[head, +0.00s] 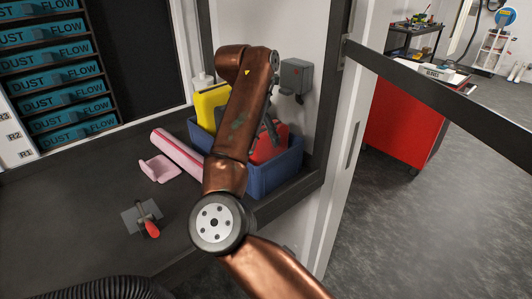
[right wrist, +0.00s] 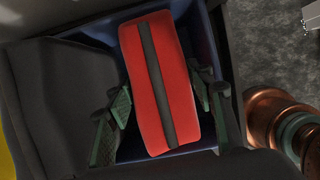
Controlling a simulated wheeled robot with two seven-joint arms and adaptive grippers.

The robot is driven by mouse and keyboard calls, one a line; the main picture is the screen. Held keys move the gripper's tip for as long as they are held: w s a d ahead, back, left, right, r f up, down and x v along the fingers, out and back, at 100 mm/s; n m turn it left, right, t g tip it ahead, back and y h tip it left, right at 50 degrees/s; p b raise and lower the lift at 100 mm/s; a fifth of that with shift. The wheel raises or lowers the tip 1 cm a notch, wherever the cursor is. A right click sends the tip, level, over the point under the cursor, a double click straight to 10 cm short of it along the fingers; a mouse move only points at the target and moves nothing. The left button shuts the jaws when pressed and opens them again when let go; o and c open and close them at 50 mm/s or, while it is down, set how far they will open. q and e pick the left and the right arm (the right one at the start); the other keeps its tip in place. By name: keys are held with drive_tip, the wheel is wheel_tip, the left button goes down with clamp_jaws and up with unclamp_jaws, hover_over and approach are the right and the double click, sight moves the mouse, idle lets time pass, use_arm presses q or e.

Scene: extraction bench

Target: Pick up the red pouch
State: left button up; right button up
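The red pouch (head: 268,148) sits in the blue bin (head: 277,174) at the right end of the dark bench. In the head view my right arm hides part of it. In the right wrist view the red pouch (right wrist: 180,75) fills the middle, with a dark stripe along its length. My right gripper (right wrist: 162,105) is over the bin with its fingers apart, one on each side of the pouch. The fingers are very close to the pouch's sides; I cannot tell whether they touch. My left gripper is not in view.
A yellow container (head: 210,105) stands in the bin's left part. A grey box (head: 294,76) is on the wall behind.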

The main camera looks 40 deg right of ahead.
clamp_jaws()
idle(0.4)
drive_tip(key=shift+r, duration=0.1)
